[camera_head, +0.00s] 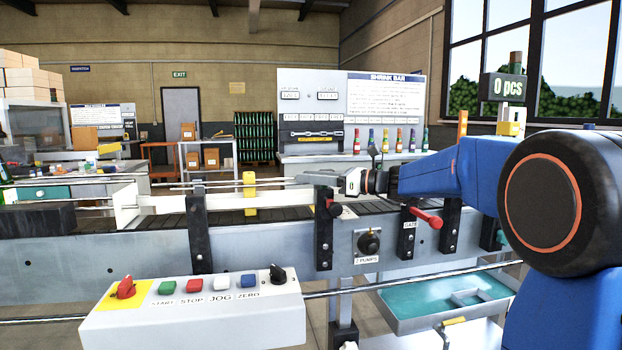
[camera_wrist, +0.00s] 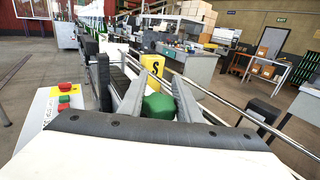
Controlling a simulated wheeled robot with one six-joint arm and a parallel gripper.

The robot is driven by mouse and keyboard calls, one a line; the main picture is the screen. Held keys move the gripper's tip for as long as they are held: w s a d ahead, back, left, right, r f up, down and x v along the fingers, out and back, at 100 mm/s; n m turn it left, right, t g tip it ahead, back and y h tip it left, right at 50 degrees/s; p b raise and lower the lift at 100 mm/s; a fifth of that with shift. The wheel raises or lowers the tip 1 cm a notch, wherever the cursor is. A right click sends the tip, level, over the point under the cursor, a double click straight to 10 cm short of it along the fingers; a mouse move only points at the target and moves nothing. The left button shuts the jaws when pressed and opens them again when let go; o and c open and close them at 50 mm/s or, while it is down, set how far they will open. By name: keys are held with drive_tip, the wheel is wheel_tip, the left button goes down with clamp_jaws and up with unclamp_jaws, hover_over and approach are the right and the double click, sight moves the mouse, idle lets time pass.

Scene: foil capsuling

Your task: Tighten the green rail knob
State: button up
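The green knob (camera_wrist: 158,107) sits between the two fingers of my gripper in the wrist view. My gripper (camera_wrist: 160,88) has one grey finger on each side of the knob, with the fingers apart. Whether both fingers press on the knob is not clear. In the head view my gripper (camera_head: 325,181) reaches left over the conveyor, near a black rail bracket (camera_head: 323,240). The green knob cannot be made out there.
A red knob (camera_head: 334,209) and a red lever (camera_head: 426,217) are on the conveyor's front side. A yellow marker (camera_head: 249,192) stands behind the belt and shows an S in the wrist view (camera_wrist: 152,66). A control box (camera_head: 195,318) is in front.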

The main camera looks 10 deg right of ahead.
drive_tip(key=shift+m+t, duration=0.3)
drive_tip(key=shift+t, duration=0.1)
drive_tip(key=shift+w+d+m+t+h, duration=0.3)
drive_tip(key=shift+m+t+h, duration=0.8)
drive_tip(key=shift+h, duration=0.35)
drive_tip(key=shift+w+d+m+t+h, duration=0.2)
drive_tip(key=shift+d+m+t+h, duration=0.15)
drive_tip(key=shift+m+t+h, duration=0.9)
drive_tip(key=shift+w+d+m+t+h, duration=0.3)
drive_tip(key=shift+m+t+h, duration=0.55)
drive_tip(key=shift+h, duration=0.75)
drive_tip(key=shift+d+m+h, duration=0.15)
drive_tip(key=shift+m+h, duration=0.35)
drive_tip(key=shift+h, duration=0.1)
drive_tip(key=o, duration=1)
drive_tip(key=shift+o, duration=0.2)
drive_tip(key=v, duration=1.7)
drive_tip(key=shift+s+f, duration=0.15)
drive_tip(key=shift+s, duration=0.05)
